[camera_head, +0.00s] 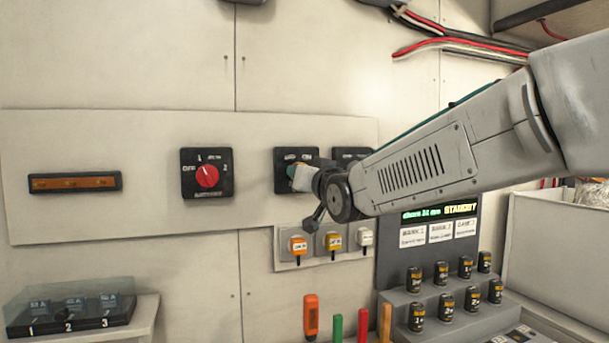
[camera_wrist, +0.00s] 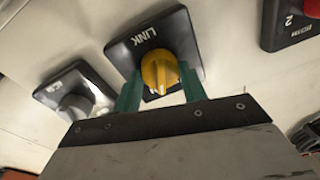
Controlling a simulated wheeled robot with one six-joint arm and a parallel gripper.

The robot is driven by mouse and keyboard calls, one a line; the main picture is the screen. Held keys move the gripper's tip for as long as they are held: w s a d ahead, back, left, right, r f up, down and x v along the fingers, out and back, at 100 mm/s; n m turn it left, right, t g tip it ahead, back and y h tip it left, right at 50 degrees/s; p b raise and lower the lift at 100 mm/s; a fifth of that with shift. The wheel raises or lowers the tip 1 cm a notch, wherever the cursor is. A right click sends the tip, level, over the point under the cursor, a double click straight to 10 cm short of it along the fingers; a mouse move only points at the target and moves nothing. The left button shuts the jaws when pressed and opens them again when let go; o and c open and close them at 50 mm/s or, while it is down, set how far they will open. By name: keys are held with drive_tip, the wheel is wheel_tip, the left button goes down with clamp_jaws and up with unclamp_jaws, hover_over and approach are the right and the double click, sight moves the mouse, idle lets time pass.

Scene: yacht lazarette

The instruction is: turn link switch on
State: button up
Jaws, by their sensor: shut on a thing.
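The link switch is a square black plate (camera_head: 282,184) on the pale wall panel, largely hidden behind my gripper in the head view. In the wrist view its plate (camera_wrist: 189,30) carries the word LINK and a round yellow knob (camera_wrist: 158,68). A white mark on the knob points away from the LINK lettering. My gripper (camera_head: 298,173) has its green fingers, also in the wrist view (camera_wrist: 160,88), on either side of the knob, shut on it. The knob itself is hidden in the head view.
Left of the link switch is a battery switch with a red knob (camera_head: 207,176). Close on its right is another black switch plate (camera_head: 350,153), partly behind my arm. Below hang tagged small switches (camera_head: 298,246). A dark stepped unit (camera_head: 430,300) holds several black cylinders.

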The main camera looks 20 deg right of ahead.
drive_tip(key=shift+m, duration=0.6)
drive_tip(key=shift+r, duration=0.1)
drive_tip(key=o, duration=1)
drive_tip(key=shift+s+d+f, duration=0.1)
drive_tip(key=shift+s+f, duration=0.1)
drive_tip(key=shift+s, duration=1.75)
drive_tip(key=shift+s+d+f, duration=0.1)
drive_tip(key=shift+s+f, duration=0.1)
drive_tip(key=shift+s, duration=1.75)
